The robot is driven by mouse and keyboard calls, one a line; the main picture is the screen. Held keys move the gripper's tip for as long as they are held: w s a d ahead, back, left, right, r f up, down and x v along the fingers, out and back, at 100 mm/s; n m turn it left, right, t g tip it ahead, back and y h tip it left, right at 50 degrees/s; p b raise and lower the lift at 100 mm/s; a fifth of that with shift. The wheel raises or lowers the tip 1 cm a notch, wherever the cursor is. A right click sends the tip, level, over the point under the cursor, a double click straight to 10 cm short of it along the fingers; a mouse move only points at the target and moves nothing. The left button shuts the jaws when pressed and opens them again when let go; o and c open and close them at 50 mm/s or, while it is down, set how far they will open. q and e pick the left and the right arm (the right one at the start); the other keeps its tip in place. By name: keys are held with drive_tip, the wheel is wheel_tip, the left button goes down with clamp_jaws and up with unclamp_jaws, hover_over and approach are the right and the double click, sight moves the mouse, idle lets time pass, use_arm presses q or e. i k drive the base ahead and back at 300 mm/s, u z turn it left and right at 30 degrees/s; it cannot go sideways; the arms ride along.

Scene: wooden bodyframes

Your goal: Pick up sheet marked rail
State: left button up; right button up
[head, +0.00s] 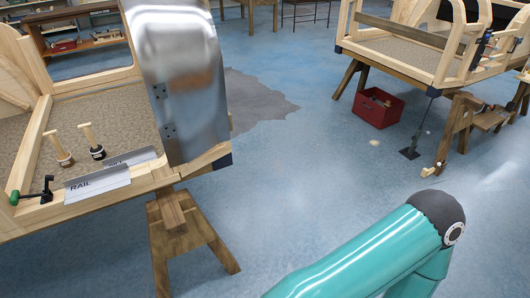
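The sheet marked RAIL (97,185) is a thin light metal piece with dark lettering. It lies along the front wooden rail of the bodyframe (38,221) at the left. A similar sheet (131,158) with partly unreadable lettering lies just behind it, to the right. Neither of my grippers is in view. A teal arm of mine (365,250) crosses the lower right, apart from the sheets, and its gripper is outside the picture.
A clamp with a green handle (32,194) sits left of the RAIL sheet. Two wooden-handled tools (92,140) stand behind it. A large curved metal panel (180,80) rises to the right. A sawhorse (185,235) stands below.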

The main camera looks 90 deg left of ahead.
sight(76, 187)
drive_tip(key=z, duration=0.6)
drive_tip(key=i, duration=0.3)
drive_tip(key=u, duration=2.85)
drive_tip(key=i, duration=0.35)
drive_tip(key=u, duration=2.3)
drive_tip(key=k, duration=0.4)
drive_tip(key=u, duration=0.6)
drive_tip(key=i, duration=1.45)
drive_tip(key=z, duration=0.5)
